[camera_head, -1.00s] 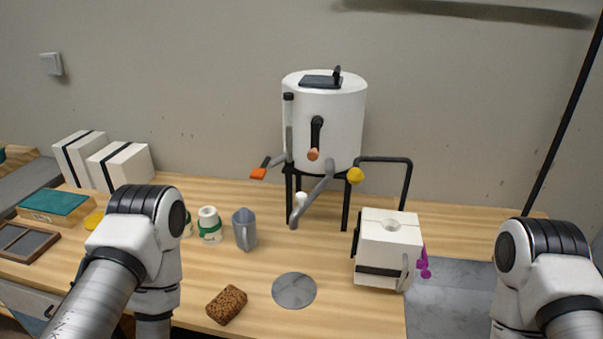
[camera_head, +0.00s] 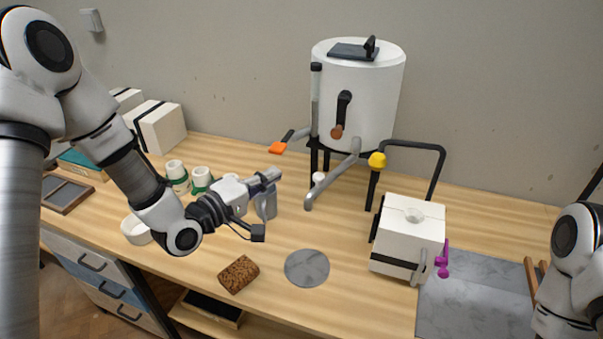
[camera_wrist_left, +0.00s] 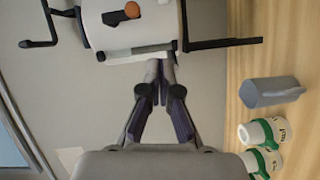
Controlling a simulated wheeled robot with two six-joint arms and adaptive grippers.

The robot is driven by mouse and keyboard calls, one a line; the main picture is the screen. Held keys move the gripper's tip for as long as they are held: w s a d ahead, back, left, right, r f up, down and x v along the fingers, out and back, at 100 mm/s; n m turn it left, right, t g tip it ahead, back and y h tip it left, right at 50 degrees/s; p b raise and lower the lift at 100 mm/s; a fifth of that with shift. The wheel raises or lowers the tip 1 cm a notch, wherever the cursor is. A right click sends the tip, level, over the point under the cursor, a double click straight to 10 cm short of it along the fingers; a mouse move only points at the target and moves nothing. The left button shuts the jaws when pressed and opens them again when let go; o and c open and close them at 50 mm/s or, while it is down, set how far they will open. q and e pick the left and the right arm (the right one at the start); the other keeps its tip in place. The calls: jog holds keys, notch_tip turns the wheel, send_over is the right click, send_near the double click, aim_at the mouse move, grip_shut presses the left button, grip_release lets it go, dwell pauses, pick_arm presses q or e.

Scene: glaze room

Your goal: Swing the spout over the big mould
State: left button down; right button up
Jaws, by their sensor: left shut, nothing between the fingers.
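The spout (camera_head: 333,182) is a grey pipe slanting from under the white tank (camera_head: 358,95) down to the front left, with a white knob near its open end. A white block with a black strap and a pour hole on top (camera_head: 408,240), apparently the big mould, stands right of the spout end, not under it. My left gripper (camera_head: 274,177) is shut and empty, left of the spout end and apart from it, above the grey jug. Its closed fingers (camera_wrist_left: 162,75) point toward the tank in the left wrist view. My right gripper is out of view.
A grey jug (camera_head: 266,203) and white-green pots (camera_head: 201,180) stand near my left gripper. A brown sponge (camera_head: 239,273) and a round grey disc (camera_head: 307,268) lie in front. A yellow-knobbed black arm (camera_head: 377,160) stands by the tank. An orange-tipped lever (camera_head: 278,148) sticks out left.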

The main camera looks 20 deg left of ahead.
pick_arm(q)
jog(key=w+d+p, duration=0.2)
jog(key=w+d, duration=0.1)
jog(key=d, duration=0.2)
jog(key=shift+d+f, duration=0.35)
jog(key=shift+f, duration=0.05)
jog(key=shift+w+a, duration=0.1)
